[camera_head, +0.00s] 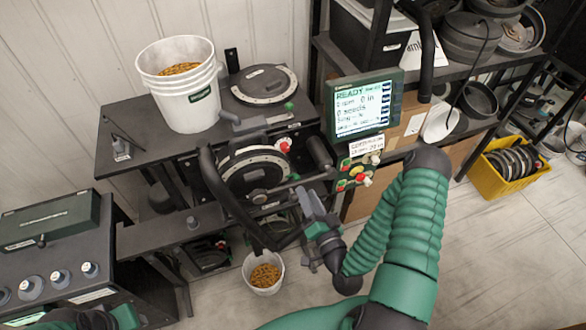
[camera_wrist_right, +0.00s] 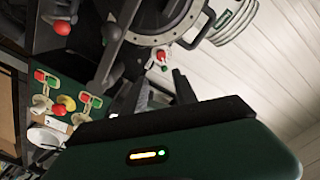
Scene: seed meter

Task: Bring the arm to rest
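My right arm comes in from the lower right in the head view. Its gripper (camera_head: 312,208) is beside the seed meter (camera_head: 253,170), in front of the control panel with coloured knobs. In the right wrist view two dark fingers (camera_wrist_right: 162,92) stand apart with nothing between them, so it looks open and empty. The meter's round housing (camera_wrist_right: 160,18) shows beyond the fingers. Only a small dark and green part of my left arm shows at the bottom left edge of the head view, and its fingers cannot be made out.
A white bucket (camera_head: 190,103) of seeds stands on the dark bench, beside a round disc (camera_head: 264,86). A screen (camera_head: 363,105) reads READY above the control panel (camera_head: 358,172). A smaller white bucket (camera_head: 256,287) of seeds sits below the meter. A yellow crate (camera_head: 492,187) stands right on open floor.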

